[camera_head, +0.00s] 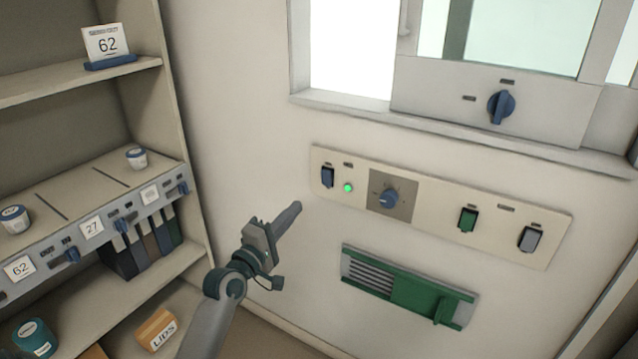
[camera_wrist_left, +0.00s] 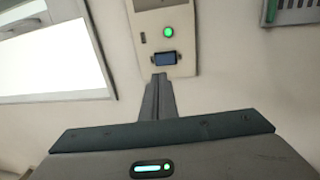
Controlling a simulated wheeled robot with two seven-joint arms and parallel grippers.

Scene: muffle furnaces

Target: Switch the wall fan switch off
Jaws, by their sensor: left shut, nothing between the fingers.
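A cream panel (camera_head: 430,200) is fixed to the wall under the window. At its left end is a blue rocker switch (camera_head: 327,177) with a lit green lamp (camera_head: 348,188) beside it. A blue knob (camera_head: 388,199), a green rocker switch (camera_head: 467,219) and a grey rocker switch (camera_head: 529,238) sit farther right. The labels are too small to read, so I cannot tell which is the fan's. My left gripper (camera_head: 297,206) is shut and empty, left of and below the blue switch. In the left wrist view its fingertips (camera_wrist_left: 160,78) appear just below the blue switch (camera_wrist_left: 164,58); contact is unclear.
A green slider plate (camera_head: 412,293) on a vent is below the panel. Shelves with jars, numbered cards and a LIDS box (camera_head: 157,328) stand at the left. The wall between shelves and panel is bare.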

